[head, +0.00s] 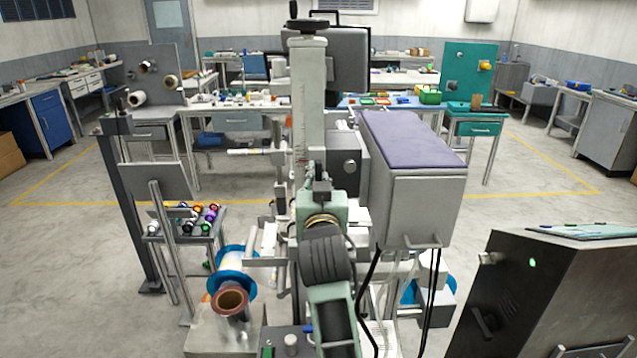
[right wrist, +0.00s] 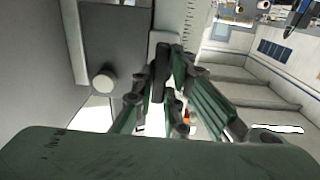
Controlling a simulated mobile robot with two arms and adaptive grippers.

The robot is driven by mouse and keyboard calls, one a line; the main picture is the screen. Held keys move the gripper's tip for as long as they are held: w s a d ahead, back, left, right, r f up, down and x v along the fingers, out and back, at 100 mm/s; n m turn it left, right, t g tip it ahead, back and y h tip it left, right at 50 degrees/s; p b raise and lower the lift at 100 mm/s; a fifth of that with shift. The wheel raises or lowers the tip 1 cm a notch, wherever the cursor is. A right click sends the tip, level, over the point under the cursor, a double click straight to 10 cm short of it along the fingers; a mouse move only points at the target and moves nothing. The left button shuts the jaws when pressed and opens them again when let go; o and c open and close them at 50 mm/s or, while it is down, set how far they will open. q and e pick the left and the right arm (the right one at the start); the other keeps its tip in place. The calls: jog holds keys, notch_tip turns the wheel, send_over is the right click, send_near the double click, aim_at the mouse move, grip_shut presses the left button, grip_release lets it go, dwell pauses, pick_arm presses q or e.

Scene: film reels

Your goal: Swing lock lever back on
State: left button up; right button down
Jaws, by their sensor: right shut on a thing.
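My right gripper (head: 319,190) is in the middle of the head view, up against the tall pale grey column (head: 308,95) of the machine. In the right wrist view its green and black fingers (right wrist: 168,72) come together, shut on a small dark lever (right wrist: 161,58) at the column. The fingers cover most of the lever, so its exact angle cannot be told. My right arm hides the lower part of the machine in the head view. My left gripper is not in view.
A grey box with a purple top (head: 415,140) stands close on the right of the column. A blue-flanged reel (head: 232,262) sits low on the left. A dark cabinet (head: 555,295) is at the front right. Open floor lies on the far left.

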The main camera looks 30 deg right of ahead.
jog(key=c, duration=1.8)
grip_release()
jog(key=shift+o, duration=0.2)
notch_tip(320, 180, up, 10)
